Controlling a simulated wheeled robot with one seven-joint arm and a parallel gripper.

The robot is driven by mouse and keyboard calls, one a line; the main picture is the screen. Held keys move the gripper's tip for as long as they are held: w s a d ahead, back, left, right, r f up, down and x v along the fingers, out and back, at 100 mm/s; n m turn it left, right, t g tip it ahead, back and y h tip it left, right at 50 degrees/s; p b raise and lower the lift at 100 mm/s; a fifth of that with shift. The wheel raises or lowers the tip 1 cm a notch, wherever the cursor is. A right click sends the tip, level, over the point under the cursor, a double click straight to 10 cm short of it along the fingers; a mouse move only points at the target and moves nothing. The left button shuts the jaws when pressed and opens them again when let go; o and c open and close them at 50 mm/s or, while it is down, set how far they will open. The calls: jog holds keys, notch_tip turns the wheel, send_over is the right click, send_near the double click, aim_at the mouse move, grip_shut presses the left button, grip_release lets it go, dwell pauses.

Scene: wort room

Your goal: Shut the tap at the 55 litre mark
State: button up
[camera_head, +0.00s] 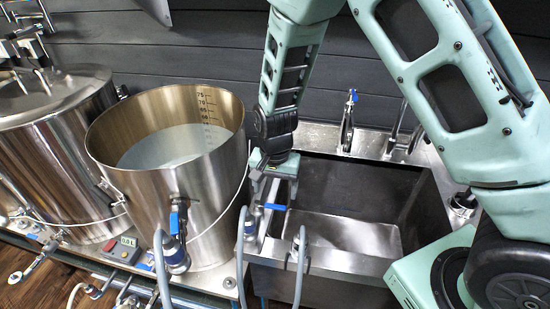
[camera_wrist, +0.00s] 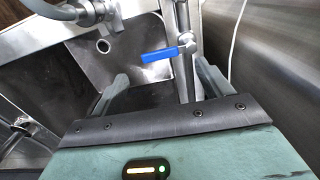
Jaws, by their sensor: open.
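A tall open steel kettle (camera_head: 215,195) stands left of the sink, part filled with pale liquid (camera_head: 165,146). Marks run down its inner wall (camera_head: 203,106): 75 and 70 are legible, lower ones are too small to read surely. The liquid meets the wall near the lowest visible marks. A tap with a blue lever (camera_head: 276,207) is at the sink's left edge, just below my gripper (camera_head: 272,188). In the wrist view the blue lever (camera_wrist: 160,55) lies crosswise just beyond my open, empty fingers (camera_wrist: 162,76). I see no stream of water.
Another blue-handled valve (camera_head: 175,222) is on the kettle's front. A steel sink (camera_head: 350,235) lies right of it, with a blue-topped faucet (camera_head: 348,120) behind. Grey hoses (camera_head: 299,265) rise in front. A lidded vessel (camera_head: 55,150) and a small display box (camera_head: 121,249) are at left.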

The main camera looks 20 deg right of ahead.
aim_at(275, 206)
notch_tip(275, 206, up, 12)
jog(key=b, duration=0.1)
dwell(0.5)
jog(key=s+a+r+n+b, duration=0.1)
jog(key=s+a+n, duration=0.1)
jog(key=s+n, duration=0.5)
jog(key=s+a+r+n+b, duration=0.1)
jog(key=s+n, duration=0.6)
jog(key=s, duration=1)
jog(key=shift+a+r+n+y, duration=0.3)
jog(key=shift+a+r+n, duration=0.1)
jog(key=shift+a+r, duration=0.45)
jog(key=shift+w+a+f, duration=0.1)
